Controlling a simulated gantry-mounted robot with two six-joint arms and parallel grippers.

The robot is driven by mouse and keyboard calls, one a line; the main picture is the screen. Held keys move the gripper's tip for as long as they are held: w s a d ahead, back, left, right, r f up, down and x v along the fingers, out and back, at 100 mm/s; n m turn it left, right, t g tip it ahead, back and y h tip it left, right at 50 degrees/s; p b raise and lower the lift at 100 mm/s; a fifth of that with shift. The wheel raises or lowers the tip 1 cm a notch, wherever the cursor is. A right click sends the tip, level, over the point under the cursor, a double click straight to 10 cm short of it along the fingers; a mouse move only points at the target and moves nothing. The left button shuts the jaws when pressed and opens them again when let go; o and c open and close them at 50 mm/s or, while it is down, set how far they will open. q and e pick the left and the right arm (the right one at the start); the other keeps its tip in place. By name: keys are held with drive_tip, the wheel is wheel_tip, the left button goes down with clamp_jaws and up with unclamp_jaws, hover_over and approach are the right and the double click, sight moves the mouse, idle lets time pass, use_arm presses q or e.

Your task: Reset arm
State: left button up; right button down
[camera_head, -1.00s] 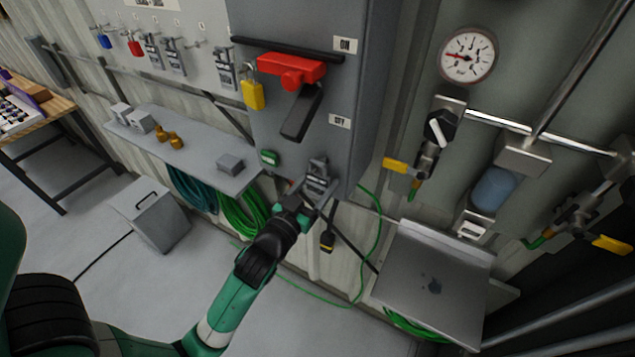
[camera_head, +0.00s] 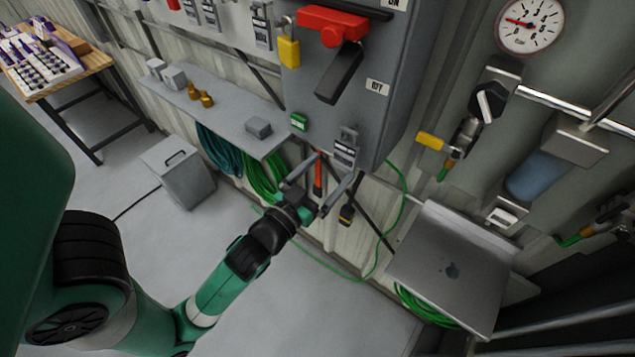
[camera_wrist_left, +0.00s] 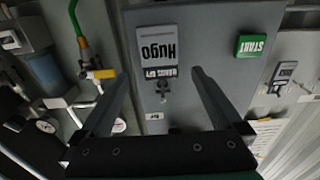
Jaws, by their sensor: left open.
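My left gripper (camera_head: 336,167) is open and empty, just below and in front of the grey electrical cabinet (camera_head: 375,120). A tag (camera_head: 346,150) hangs on the lower front of the cabinet, close to the fingertips. In the left wrist view my open fingers (camera_wrist_left: 160,76) stand either side of this tag (camera_wrist_left: 158,48), which reads "Hugo" upside down, with a gap of cabinet showing on each side. My right gripper is not in view.
A green START button (camera_head: 298,122) is on the cabinet. A grey shelf (camera_head: 225,112) with brass parts is to the left. Green hose and cables hang below. A red switch handle (camera_head: 332,22) and yellow padlock (camera_head: 288,52) are above.

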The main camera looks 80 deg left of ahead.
use_arm(q)
drive_tip(key=p+v, duration=0.2)
drive_tip(key=v, duration=0.2)
drive_tip(key=shift+s+d, duration=0.15)
drive_tip(key=shift+s, duration=0.05)
drive_tip(key=shift+r, duration=0.1)
